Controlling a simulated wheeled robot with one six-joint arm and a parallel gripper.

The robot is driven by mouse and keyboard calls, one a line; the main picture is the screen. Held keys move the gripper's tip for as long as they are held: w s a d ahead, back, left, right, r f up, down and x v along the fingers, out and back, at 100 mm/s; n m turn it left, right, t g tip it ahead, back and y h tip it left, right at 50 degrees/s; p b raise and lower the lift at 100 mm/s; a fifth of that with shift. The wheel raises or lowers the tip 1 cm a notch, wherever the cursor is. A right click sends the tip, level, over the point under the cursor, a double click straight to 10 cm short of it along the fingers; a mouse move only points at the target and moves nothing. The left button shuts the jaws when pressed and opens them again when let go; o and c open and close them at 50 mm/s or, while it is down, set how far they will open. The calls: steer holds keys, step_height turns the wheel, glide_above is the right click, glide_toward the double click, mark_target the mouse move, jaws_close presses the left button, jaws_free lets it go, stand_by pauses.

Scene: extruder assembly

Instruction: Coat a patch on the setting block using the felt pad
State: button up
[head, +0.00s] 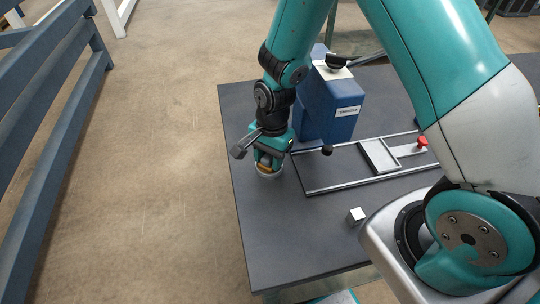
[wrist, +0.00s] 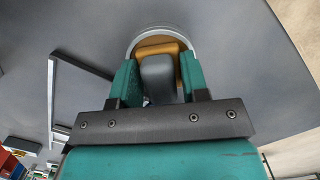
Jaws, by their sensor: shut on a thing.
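My gripper (head: 268,160) is at the left part of the dark table, pointing down at a round pale dish (head: 270,175). It is shut on a rounded grey piece (wrist: 158,75), which I take to be the felt pad's grip. Orange-tan material (wrist: 160,47) shows around the grey piece, inside the dish's pale rim (wrist: 160,30). I cannot tell whether this is the pad or the dish's contents, or whether they touch. A small white cube (head: 357,215), possibly the setting block, sits apart near the table's front edge.
A blue machine (head: 325,105) stands just behind and right of my gripper. A metal rail frame (head: 345,187) with a rectangular tray (head: 379,157) and a red knob (head: 422,142) lies to the right. The dark table top (head: 285,235) is clear in front.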

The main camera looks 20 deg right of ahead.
mark_target(268, 157)
stand_by(0.4)
steer(key=shift+r+p, duration=3)
steer(key=shift+r, duration=0.45)
